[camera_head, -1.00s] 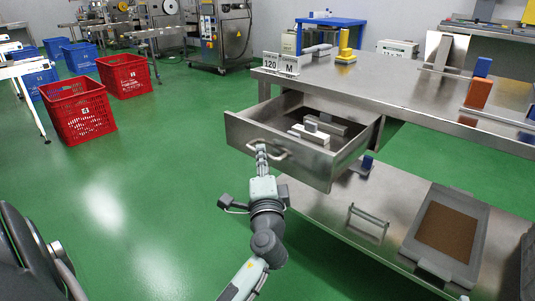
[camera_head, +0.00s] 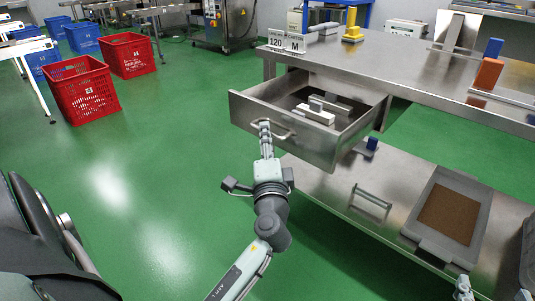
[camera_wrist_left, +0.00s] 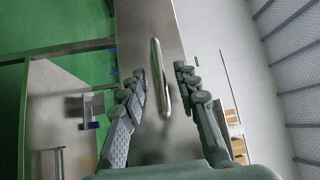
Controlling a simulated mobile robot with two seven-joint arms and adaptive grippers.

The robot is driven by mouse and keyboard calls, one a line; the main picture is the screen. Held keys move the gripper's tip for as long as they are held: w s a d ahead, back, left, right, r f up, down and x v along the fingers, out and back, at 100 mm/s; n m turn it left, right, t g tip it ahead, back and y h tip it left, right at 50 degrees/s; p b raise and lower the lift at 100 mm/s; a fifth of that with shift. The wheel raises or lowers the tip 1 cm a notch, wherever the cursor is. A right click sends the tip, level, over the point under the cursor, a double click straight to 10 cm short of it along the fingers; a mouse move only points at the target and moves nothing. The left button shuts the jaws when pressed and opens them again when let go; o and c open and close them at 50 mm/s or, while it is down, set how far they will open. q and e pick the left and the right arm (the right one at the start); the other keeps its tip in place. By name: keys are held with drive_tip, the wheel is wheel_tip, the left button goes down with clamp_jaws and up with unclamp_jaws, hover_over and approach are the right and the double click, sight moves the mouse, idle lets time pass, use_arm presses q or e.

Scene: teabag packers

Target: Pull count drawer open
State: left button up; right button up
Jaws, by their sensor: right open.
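The steel drawer (camera_head: 283,131) stands pulled out from under the steel table, its front facing the lower left. Its bar handle (camera_head: 284,137) is on the front panel. My left gripper (camera_head: 265,124) is at that handle. In the left wrist view its two fingers (camera_wrist_left: 163,78) stand apart on either side of the handle bar (camera_wrist_left: 160,75), with gaps visible, so it looks open around the bar. Inside the drawer lie light blocks (camera_head: 316,114) on a dark bottom. Only a small part of my right gripper (camera_head: 463,288) shows at the lower right edge; it is open.
A sign reading 120 M (camera_head: 287,42) stands on the steel table (camera_head: 400,70). Below is a shelf (camera_head: 330,190) with a small rack (camera_head: 371,199) and a grey tray (camera_head: 480,204). Red crates (camera_head: 80,92) stand left. The green floor is clear around my left arm.

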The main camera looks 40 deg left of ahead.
use_arm(q)
drive_tip(key=v, duration=1.1)
drive_tip(key=shift+s+f, duration=0.1)
